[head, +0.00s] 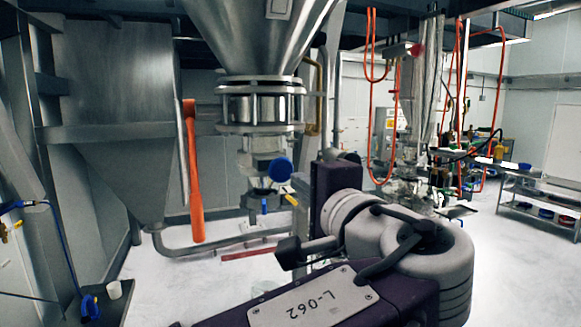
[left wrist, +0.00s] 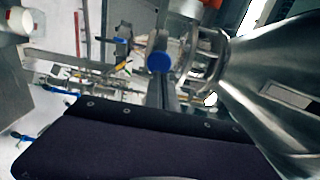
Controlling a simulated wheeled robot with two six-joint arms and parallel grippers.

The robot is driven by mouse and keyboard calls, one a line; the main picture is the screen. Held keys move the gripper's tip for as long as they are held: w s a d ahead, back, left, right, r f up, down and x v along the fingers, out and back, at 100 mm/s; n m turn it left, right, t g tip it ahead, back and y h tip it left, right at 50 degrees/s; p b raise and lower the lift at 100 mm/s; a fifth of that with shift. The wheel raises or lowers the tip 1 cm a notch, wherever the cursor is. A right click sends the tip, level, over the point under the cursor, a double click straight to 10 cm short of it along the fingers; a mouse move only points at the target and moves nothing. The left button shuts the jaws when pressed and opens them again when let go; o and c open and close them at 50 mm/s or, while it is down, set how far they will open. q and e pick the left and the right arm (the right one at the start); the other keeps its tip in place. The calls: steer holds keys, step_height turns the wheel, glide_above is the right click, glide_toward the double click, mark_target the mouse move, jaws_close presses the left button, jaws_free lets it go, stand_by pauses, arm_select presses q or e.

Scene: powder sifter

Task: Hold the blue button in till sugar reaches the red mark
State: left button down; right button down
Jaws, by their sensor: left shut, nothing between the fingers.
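The round blue button (head: 280,169) faces me below the steel hopper's clamped neck. It also shows as a blue disc in the left wrist view (left wrist: 160,62). My left gripper (head: 299,184) is shut and empty, with its tips close by the button at its right. In the left wrist view the thin dark fingers (left wrist: 166,92) reach up to the disc's lower edge. I cannot tell whether they touch it. My purple wrist hides part of the gripper in the head view. I cannot make out any sugar level or a sure red mark. My right gripper is out of view.
The steel hopper (head: 255,38) hangs above. An orange handle (head: 194,175) stands at its left, beside a large steel bin (head: 113,95). A small white cup (head: 114,289) is at lower left. A red bar (head: 255,253) lies low behind my arm. Shelving stands at far right.

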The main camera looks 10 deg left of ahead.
mark_target(283, 168)
arm_select(q)
steer(key=p+x, duration=0.2)
steer(key=x, duration=0.3)
steer(key=shift+w+a+r, duration=0.1)
steer(key=shift+r, duration=0.05)
steer(key=shift+w+a, duration=0.25)
steer(key=shift+w, duration=0.25)
steer(key=shift+f+x, duration=0.2)
steer(key=shift+x, duration=0.9)
steer(key=shift+r, duration=0.2)
steer(key=shift+a, duration=0.1)
